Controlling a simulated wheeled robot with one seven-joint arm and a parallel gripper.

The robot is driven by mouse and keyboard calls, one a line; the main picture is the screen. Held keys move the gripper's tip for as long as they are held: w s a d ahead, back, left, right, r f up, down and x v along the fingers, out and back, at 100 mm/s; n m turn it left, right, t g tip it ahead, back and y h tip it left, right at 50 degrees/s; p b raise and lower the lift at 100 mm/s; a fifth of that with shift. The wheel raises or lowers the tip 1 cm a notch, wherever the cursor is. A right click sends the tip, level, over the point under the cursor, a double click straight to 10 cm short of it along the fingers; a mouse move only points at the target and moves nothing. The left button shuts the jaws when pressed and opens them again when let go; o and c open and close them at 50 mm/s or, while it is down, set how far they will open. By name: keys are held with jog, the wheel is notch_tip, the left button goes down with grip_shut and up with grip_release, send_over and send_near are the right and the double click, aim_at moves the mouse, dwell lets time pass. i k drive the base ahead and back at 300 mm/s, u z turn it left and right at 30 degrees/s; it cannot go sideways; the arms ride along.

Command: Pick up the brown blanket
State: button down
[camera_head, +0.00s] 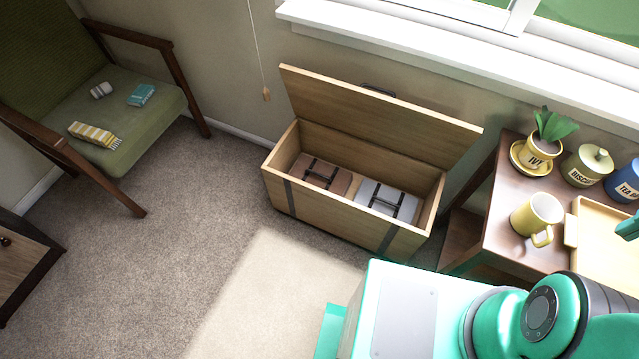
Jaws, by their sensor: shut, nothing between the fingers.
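The brown blanket (320,176) is a folded bundle with dark straps and a handle on top. It lies in the left part of the open wooden chest (340,210). A grey-white folded bundle (387,200) with similar dark straps lies to its right in the same chest. The chest's lid (375,115) is raised and leans back toward the wall. My arm shows at the bottom right, well apart from the chest, and my gripper's fingers are out of the picture.
A side table (500,235) at right holds a yellow mug (537,215), a potted plant (548,140), canisters and a tray. A cord hangs left of the chest. Carpet before the chest is clear.

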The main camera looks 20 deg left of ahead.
aim_at(333, 178)
jog(key=u, duration=2.4)
jog(key=i, duration=1.9)
jog(key=z, duration=1.6)
